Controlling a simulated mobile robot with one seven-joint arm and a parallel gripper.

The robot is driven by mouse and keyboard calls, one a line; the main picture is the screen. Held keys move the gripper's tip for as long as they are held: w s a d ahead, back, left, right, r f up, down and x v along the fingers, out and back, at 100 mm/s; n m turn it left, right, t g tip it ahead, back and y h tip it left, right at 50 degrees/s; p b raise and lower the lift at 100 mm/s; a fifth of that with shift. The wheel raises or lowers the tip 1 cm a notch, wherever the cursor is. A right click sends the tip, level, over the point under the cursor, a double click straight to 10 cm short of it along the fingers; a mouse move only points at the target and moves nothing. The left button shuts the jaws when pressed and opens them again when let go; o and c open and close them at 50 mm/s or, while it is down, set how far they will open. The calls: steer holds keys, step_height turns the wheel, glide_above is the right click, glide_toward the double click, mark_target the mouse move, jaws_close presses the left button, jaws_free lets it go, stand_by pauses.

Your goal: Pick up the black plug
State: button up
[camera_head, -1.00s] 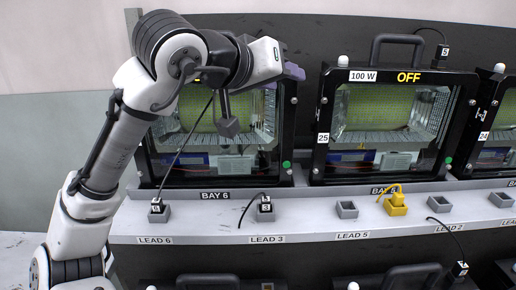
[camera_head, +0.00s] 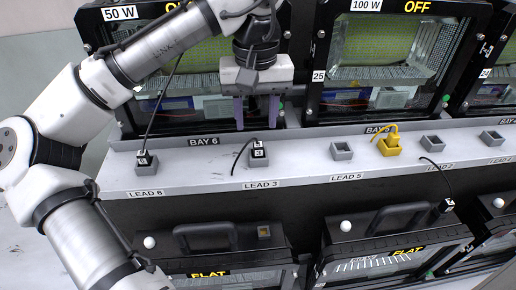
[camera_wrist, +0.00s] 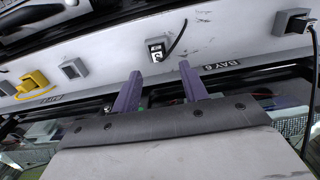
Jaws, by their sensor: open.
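Several black plugs show. The black plug labelled 3 (camera_head: 258,151) sits in a grey socket above LEAD 3, its cable curving left; it also shows in the wrist view (camera_wrist: 155,48). Another black plug (camera_head: 143,158) sits above LEAD 6. A third black plug (camera_head: 447,206) hangs by its cable at the right, below the shelf edge. My gripper (camera_head: 257,112) is open and empty, its purple fingers pointing down above and behind plug 3. In the wrist view, plug 3 lies just beyond the gap between the fingertips (camera_wrist: 160,71), apart from them.
A yellow plug (camera_head: 390,147) sits in a socket right of the empty LEAD 5 socket (camera_head: 341,151). More empty sockets stand farther right. Floodlight housings (camera_head: 392,62) stand behind the shelf (camera_head: 215,177); others with handles (camera_head: 205,237) lie below its front edge.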

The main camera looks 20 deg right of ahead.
mark_target(258, 144)
steer(key=shift+s+d+f+p, duration=0.1)
steer(key=shift+f+p, duration=0.25)
steer(key=shift+f, duration=1.25)
steer(key=shift+d+f+p, duration=0.1)
steer(key=shift+f+p, duration=0.25)
steer(key=shift+f, duration=1.2)
steer(key=shift+c, duration=0.3)
jaws_close()
